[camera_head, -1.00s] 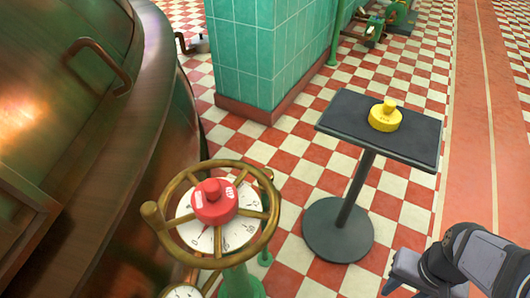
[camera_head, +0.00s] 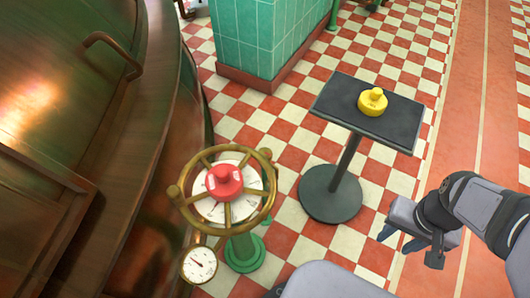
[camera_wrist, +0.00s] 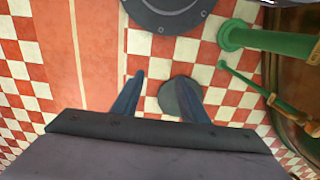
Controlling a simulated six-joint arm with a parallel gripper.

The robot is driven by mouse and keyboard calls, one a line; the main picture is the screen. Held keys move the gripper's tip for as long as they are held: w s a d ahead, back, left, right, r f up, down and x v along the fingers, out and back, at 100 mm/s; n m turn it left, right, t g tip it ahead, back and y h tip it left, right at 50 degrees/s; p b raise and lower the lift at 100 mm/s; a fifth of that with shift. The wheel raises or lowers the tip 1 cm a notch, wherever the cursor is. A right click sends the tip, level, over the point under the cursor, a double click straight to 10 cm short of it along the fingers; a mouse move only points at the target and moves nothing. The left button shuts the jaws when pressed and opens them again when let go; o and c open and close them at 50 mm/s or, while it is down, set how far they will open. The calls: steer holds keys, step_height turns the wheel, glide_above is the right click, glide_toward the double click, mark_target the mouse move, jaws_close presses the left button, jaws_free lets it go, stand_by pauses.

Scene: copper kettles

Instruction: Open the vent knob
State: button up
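A red knob (camera_head: 224,182) sits at the centre of a brass spoked handwheel (camera_head: 265,160), over a white dial (camera_head: 240,208) with dark marks. The wheel stands on a green column (camera_head: 243,248). A yellow knob-like piece (camera_head: 372,102) rests on a small dark table (camera_head: 335,95) to the right. Which of the two is the vent knob is not labelled legibly. My gripper (camera_head: 388,238) is at the lower right, apart from both. In the wrist view its two blue fingers (camera_wrist: 163,98) are spread, with nothing between them but floor and a dark disc beyond.
A small round gauge (camera_head: 199,264) hangs below the wheel. A large copper vessel (camera_head: 150,80) with a curved handle (camera_head: 112,52) fills the left. A green tiled pillar (camera_head: 245,45) stands behind. Checkered floor (camera_head: 300,245) lies open between the wheel and my gripper.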

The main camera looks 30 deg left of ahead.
steer(key=shift+o, duration=1.3)
steer(key=w+a+r+p, duration=0.6)
steer(key=w+a, duration=0.1)
steer(key=a, duration=0.2)
steer(key=m+p, duration=0.3)
steer(key=p, duration=0.8)
glide_toward(265, 153)
steer(key=shift+w+d+f, duration=0.15)
steer(key=shift+d+f, duration=0.1)
steer(key=shift+d, duration=0.15)
steer(key=shift+s+a+f, duration=0.15)
steer(key=shift+s+a, duration=0.05)
steer(key=shift+a, duration=0.25)
steer(key=shift+f, duration=3.65)
